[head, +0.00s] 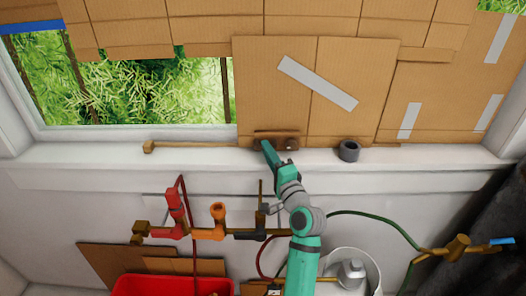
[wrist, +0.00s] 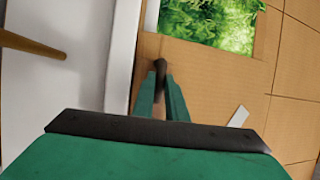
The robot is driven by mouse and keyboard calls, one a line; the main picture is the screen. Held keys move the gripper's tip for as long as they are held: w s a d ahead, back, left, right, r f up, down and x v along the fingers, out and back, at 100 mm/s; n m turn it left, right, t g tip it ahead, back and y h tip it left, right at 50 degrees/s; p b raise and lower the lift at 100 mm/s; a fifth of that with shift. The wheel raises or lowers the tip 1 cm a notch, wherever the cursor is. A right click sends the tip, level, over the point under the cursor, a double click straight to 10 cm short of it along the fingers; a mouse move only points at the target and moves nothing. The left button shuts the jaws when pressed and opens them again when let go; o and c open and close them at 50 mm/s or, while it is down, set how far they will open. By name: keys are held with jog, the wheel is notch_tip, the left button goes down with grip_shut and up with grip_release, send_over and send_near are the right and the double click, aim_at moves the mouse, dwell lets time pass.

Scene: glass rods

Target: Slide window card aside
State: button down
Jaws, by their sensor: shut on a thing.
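The window card (head: 265,85) is a brown cardboard panel with a slanted grey tape strip, standing over the right part of the window. A small bar with dark knobs (head: 291,143) sits at its lower edge. My gripper (head: 266,146) is at the left end of this bar. In the wrist view my gripper (wrist: 160,88) is shut on a dark knob (wrist: 160,67) against the card (wrist: 190,75). The fingers partly hide the knob. Left of the card, the bare window opening (head: 180,90) shows green leaves.
A wooden rod (head: 195,145) lies along the sill left of my gripper. A grey tape roll (head: 349,151) stands on the sill to the right. More taped cardboard (head: 440,95) covers the window's right. Red and orange valves (head: 218,222) and a red bin (head: 125,287) are below.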

aim_at(289, 147)
jog(key=d, duration=0.7)
jog(key=shift+w+d, duration=0.1)
jog(key=shift+w, duration=0.15)
jog(key=shift+d, duration=0.1)
jog(key=c, duration=2)
grip_release()
jog(key=shift+c, duration=0.2)
jog(key=shift+s, duration=0.1)
jog(key=shift+s+d+f, duration=0.1)
jog(key=shift+s, duration=0.15)
jog(key=v, duration=1)
